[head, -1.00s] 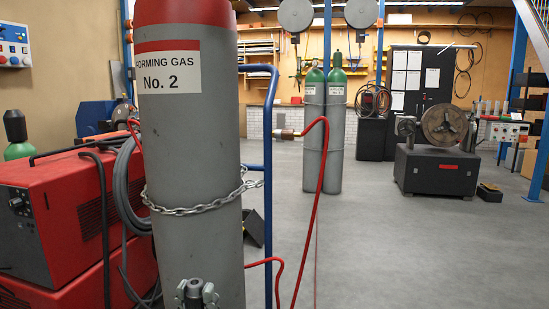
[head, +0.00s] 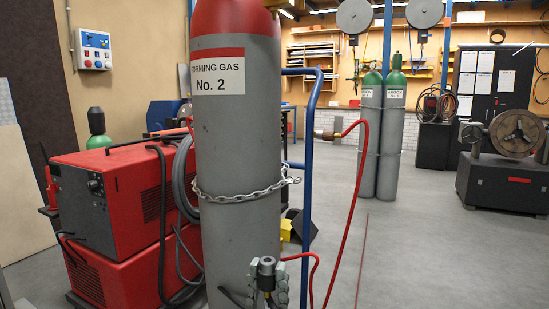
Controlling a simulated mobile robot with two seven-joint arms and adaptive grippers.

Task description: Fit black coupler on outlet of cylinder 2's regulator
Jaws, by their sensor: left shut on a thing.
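Cylinder 2 (head: 235,140) is a large grey gas cylinder with a red shoulder and a "Forming gas No. 2" label (head: 218,78), standing upright behind a chain. Its top is cut off, and I see no regulator or outlet. My left gripper (head: 267,283) is low in front of the cylinder, shut on a dark upright cylindrical piece (head: 267,266), which looks like the black coupler. A red hose (head: 305,256) shows just right of it; whether they join is hidden. Another hose end with a brownish-grey fitting (head: 325,134) sits right of the blue trolley post. My right gripper is not in view.
A chain (head: 240,196) crosses the cylinder at mid height. A red welding machine (head: 110,215) stands close on the left. The blue trolley frame (head: 308,150) rises on the right. Two green-topped cylinders (head: 380,135) stand farther back. The floor (head: 430,250) at right is clear.

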